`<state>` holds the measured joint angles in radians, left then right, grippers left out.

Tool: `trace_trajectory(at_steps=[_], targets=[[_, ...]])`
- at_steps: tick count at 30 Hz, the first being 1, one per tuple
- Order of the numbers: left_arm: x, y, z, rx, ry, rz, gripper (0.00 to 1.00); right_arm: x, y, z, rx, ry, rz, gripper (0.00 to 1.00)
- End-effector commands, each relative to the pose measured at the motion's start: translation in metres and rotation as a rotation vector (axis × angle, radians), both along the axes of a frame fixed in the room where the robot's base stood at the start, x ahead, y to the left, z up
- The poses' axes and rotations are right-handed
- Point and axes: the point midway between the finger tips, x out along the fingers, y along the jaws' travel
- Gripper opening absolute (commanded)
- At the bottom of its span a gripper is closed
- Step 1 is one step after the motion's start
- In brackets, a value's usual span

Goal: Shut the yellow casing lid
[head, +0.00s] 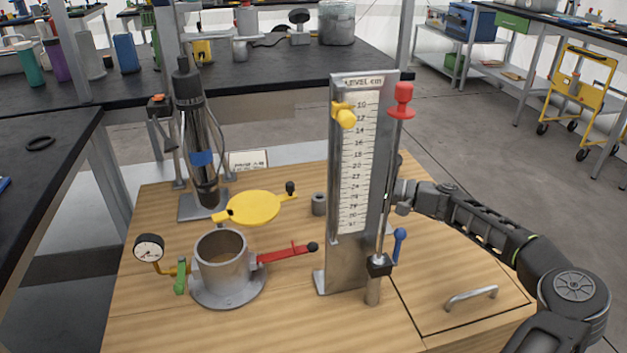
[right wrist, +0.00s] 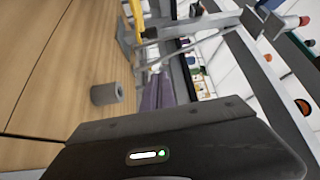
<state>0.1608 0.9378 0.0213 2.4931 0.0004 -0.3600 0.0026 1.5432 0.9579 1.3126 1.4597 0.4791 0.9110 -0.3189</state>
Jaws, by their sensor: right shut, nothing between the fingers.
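My left gripper is not in view.
The tall level gauge (head: 357,165) stands between my right gripper and the lid. A red lever (head: 288,254), a pressure dial (head: 149,248) and a green handle (head: 181,275) sit by the casing. A small grey cylinder (head: 319,204) stands right of the lid.

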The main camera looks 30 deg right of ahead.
Motion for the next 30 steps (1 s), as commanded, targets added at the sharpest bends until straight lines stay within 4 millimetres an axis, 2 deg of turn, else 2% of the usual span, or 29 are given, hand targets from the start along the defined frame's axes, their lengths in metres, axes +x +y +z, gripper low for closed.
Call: trace_trajectory(at_steps=[8, 19, 24, 30], targets=[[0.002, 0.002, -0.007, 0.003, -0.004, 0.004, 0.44, 0.021, 0.021, -0.001, 0.000, -0.002, 0.004, 0.00], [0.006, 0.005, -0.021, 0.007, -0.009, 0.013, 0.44, 0.073, 0.068, 0.000, 0.000, -0.002, 0.003, 0.00], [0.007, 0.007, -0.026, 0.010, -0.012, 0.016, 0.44, 0.052, 0.076, -0.002, -0.001, 0.001, 0.000, 0.00], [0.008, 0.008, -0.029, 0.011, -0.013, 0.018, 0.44, 0.039, 0.084, -0.001, 0.001, 0.001, 0.000, 0.00]])
